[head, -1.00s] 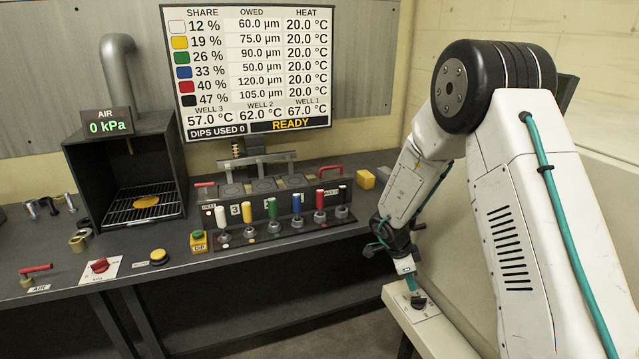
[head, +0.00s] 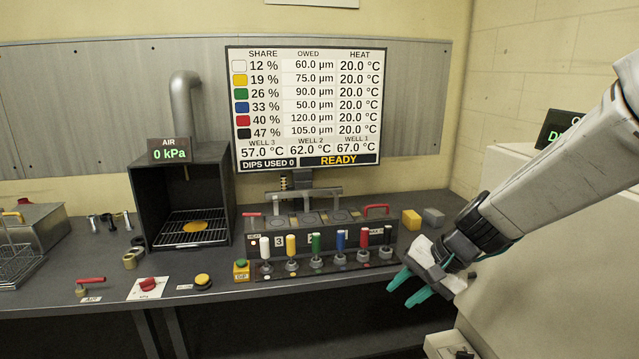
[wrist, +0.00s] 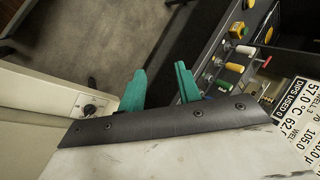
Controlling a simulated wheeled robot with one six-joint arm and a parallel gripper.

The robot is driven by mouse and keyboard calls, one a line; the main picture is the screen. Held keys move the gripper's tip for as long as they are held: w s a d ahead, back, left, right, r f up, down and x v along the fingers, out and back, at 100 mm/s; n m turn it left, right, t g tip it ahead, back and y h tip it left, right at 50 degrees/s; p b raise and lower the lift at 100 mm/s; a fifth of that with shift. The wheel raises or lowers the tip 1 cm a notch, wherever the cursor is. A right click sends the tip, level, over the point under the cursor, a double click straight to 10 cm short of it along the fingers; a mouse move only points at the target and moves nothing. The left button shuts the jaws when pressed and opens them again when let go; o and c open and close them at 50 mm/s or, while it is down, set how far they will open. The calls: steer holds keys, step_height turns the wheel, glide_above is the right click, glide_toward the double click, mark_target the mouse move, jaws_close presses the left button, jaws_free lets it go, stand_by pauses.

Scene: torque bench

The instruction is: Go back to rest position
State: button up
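My gripper (head: 410,289) is at the right in the head view, in front of the right end of the bench and clear of it. Its two teal fingers are spread apart with nothing between them. In the wrist view the fingers (wrist: 160,90) also stand apart, with floor and the bench edge beyond. My arm reaches in from the right edge of the head view.
The bench (head: 230,291) carries a row of coloured-handled tools, with the blue one (head: 340,240) near the middle right. A dark booth (head: 185,190) stands left, below a pipe. The display (head: 309,107) reads READY. A pale cabinet (head: 530,270) is at right.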

steer(key=s+d+r+n+h, duration=0.1)
steer(key=s+d+r+h, duration=0.1)
steer(key=s, duration=0.6)
steer(key=s+d+r+n+g+h, duration=0.1)
steer(key=s+d+r, duration=0.3)
steer(key=s, duration=0.5)
steer(key=s+d+r+n+h, duration=0.3)
steer(key=s+r, duration=0.1)
steer(key=s, duration=0.4)
steer(key=shift+s+d, duration=0.2)
steer(key=shift+s, duration=0.05)
